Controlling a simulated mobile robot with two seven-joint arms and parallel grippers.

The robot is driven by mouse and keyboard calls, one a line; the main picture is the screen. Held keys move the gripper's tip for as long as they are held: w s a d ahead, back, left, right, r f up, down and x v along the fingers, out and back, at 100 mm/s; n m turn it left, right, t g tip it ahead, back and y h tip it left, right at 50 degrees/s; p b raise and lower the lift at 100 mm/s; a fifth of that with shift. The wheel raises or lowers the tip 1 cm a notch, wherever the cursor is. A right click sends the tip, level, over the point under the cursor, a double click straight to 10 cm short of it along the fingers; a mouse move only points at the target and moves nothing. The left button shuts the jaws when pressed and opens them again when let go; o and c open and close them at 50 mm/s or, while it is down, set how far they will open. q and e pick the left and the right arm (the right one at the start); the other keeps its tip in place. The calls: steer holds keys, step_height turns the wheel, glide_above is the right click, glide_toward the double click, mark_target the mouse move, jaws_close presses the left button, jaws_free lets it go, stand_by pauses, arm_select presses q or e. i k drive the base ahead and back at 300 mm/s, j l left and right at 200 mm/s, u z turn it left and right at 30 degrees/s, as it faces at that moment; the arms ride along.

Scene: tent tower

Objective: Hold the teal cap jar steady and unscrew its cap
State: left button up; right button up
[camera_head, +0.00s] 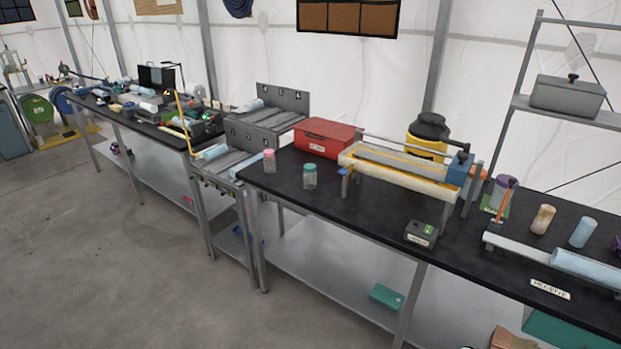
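The teal cap jar (310,176) stands upright on the black table top, near the front edge of the nearer workbench. Its body is clear and greyish, and its teal cap (310,167) sits on top. A similar jar with a pink cap (269,160) stands to its left and a little farther back. Neither of my grippers shows in the head view, and nothing touches the teal cap jar.
Right of the jars is a long roller device (400,172) on the bench (357,217). A red box (323,138) stands behind them. A small dark box (421,234) sits near the front edge. Open grey floor (130,270) lies in front.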

mark_target(309, 179)
steer(key=i+j+z, duration=0.15)
steer(key=z, duration=0.6)
steer(key=i+j+z, duration=0.35)
steer(key=j, duration=0.3)
steer(key=i+j+z, duration=0.15)
steer(key=j, duration=0.2)
